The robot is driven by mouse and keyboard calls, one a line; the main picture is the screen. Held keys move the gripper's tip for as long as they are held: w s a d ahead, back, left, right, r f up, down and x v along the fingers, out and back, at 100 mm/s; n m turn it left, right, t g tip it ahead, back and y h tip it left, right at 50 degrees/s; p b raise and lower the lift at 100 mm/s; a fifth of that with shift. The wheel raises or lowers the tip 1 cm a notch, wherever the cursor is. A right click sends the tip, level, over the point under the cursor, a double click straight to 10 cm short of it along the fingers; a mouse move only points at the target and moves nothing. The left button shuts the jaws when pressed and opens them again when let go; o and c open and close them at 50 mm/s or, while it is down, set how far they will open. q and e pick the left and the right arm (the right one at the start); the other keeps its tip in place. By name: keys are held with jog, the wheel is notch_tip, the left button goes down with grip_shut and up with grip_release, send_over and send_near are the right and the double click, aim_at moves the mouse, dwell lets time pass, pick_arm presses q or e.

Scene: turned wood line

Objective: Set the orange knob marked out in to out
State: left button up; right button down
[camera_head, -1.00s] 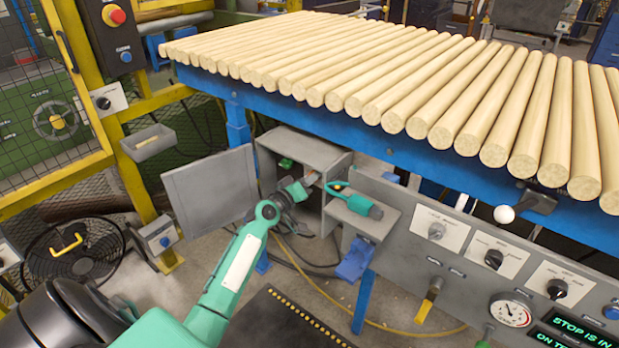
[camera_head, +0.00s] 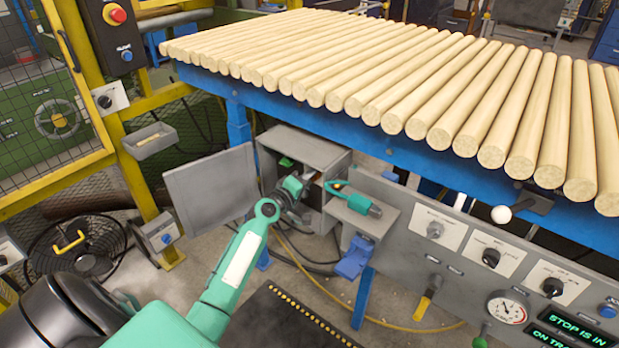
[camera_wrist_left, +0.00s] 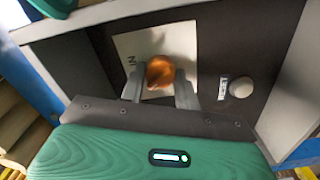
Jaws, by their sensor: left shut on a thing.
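The orange knob (camera_wrist_left: 161,71) sits on a pale plate (camera_wrist_left: 180,43) on the back wall inside the grey cabinet (camera_head: 317,152). The letters "IN" show on the plate to the left of the knob in the left wrist view; any other marking is hidden or unreadable. My left gripper (camera_wrist_left: 158,88) is shut on the knob, with one finger on each side of it. In the head view my left gripper (camera_head: 300,187) reaches into the open cabinet and hides the knob. My right gripper is not in view.
The open cabinet door (camera_head: 212,187) stands left of my arm. A grey shelf with a green-handled tool (camera_head: 357,203) juts out to the right. In the left wrist view a pale round knob (camera_wrist_left: 241,87) with a small label sits right of the plate. Wooden rods (camera_head: 400,75) lie above.

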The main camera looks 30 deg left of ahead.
pick_arm(q)
jog(key=o, duration=1)
jog(key=s, duration=0.9)
jog(key=s+a, duration=0.1)
jog(key=s, duration=0.3)
jog(key=shift+s+a+b, duration=0.1)
jog(key=shift+s+b, duration=0.2)
jog(key=shift+s, duration=0.1)
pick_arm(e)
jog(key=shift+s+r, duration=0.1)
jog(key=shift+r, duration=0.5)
